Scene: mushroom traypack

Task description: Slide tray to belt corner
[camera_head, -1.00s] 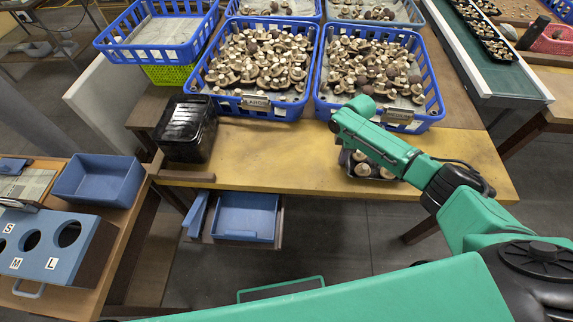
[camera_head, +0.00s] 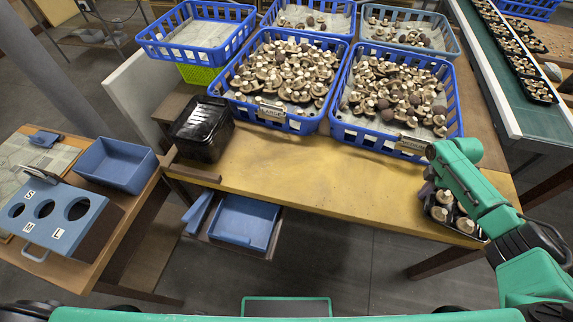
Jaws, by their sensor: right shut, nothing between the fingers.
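A small dark tray of mushrooms (camera_head: 452,215) sits at the right front part of the wooden table. My right gripper (camera_head: 428,190) is over the left side of the tray, with its arm coming from the right. Its fingers are mostly hidden behind the green wrist, and it is shut with nothing held. I cannot tell whether it touches the tray. The conveyor belt (camera_head: 537,122) with its pale side rail runs past the table at the right. My left gripper is not in view.
Blue baskets of mushrooms (camera_head: 367,139) and (camera_head: 280,119) stand behind the tray. A stack of black trays (camera_head: 203,128) is at the table's left. Several filled trays (camera_head: 533,89) lie on the belt. The table's front middle (camera_head: 310,180) is clear.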

